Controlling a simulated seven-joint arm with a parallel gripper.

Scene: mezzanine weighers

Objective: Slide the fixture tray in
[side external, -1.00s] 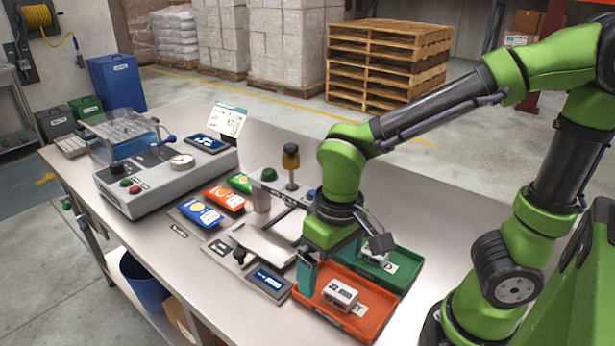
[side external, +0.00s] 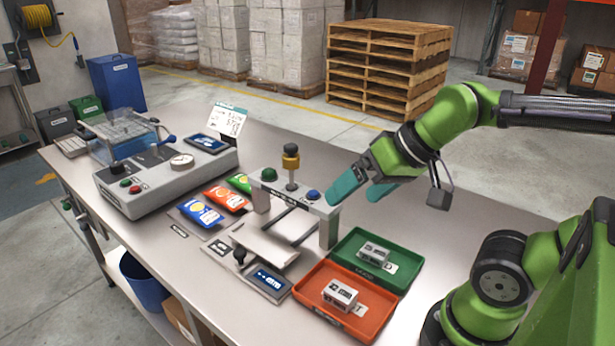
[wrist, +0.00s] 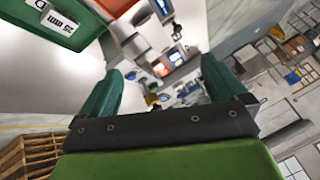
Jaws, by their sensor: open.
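The fixture tray (side external: 262,243) is a pale flat plate at the small press station (side external: 300,199). It sits on dark rails, out in front of the station's frame. A black knob (side external: 239,256) stands near its front left edge. My gripper (side external: 354,197) has teal fingers, apart and empty. It is raised to the right of the press, well away from the tray and knob. In the wrist view the fingers (wrist: 161,72) are spread with nothing held between them. The station shows there only small and tilted, so I cannot make out the tray.
An orange tray (side external: 310,304) and a green tray (side external: 399,284), each holding a small labelled block, lie right of the press. Colored packets (side external: 200,213) lie to the left, by a grey sealing machine (side external: 165,178). A display (side external: 270,282) sits in front. Bare bench lies behind the press.

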